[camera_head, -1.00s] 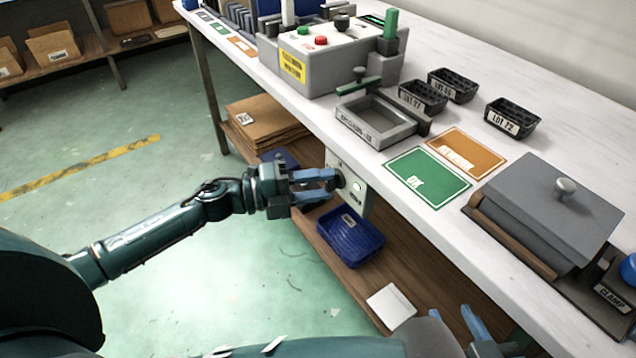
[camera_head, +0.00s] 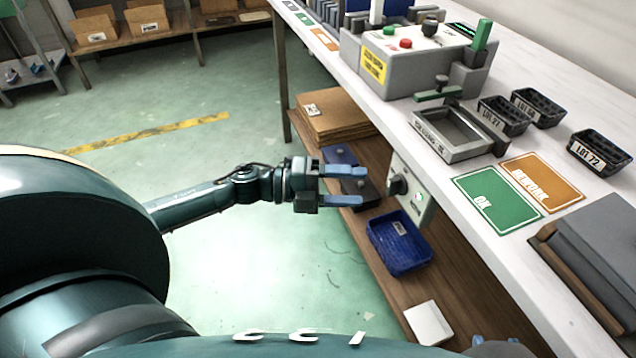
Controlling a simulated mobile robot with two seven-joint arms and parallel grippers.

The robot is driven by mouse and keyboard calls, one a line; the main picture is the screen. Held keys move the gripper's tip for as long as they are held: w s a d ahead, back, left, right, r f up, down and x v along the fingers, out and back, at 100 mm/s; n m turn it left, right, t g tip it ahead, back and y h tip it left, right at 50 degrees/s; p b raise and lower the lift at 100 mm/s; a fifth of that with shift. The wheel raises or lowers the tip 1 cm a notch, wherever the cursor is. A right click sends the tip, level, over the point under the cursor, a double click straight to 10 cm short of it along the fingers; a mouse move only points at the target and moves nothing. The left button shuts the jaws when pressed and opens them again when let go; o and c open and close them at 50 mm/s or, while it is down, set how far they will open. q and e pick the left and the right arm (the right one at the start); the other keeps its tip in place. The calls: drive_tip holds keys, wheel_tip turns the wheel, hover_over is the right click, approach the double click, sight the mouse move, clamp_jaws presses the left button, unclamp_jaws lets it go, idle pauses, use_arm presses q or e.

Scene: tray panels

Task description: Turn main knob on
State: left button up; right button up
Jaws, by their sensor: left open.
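The main knob (camera_head: 397,185) is a dark knob on a pale panel (camera_head: 424,213) fixed under the front edge of the white table. A small round greenish light (camera_head: 418,198) shows on the panel beside the knob. The knob's exact angle is too small to tell. My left gripper (camera_head: 362,186) is open and empty, with its two blue fingers pointing right toward the knob. Its fingertips are apart from the knob, a short way to its left. My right gripper (camera_head: 488,343) shows only as bluish tips at the bottom edge; the rest is out of frame.
A grey control box (camera_head: 410,65) with red and green buttons stands on the table (camera_head: 560,85). A blue bin (camera_head: 400,243) and flat cardboard (camera_head: 335,115) lie on the shelf below. Open floor (camera_head: 250,130) lies to the left.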

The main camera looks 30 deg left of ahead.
use_arm(q)
drive_tip(key=v, duration=0.7)
drive_tip(key=shift+a, duration=0.2)
drive_tip(key=shift+s+r, duration=0.1)
drive_tip(key=shift+s, duration=0.05)
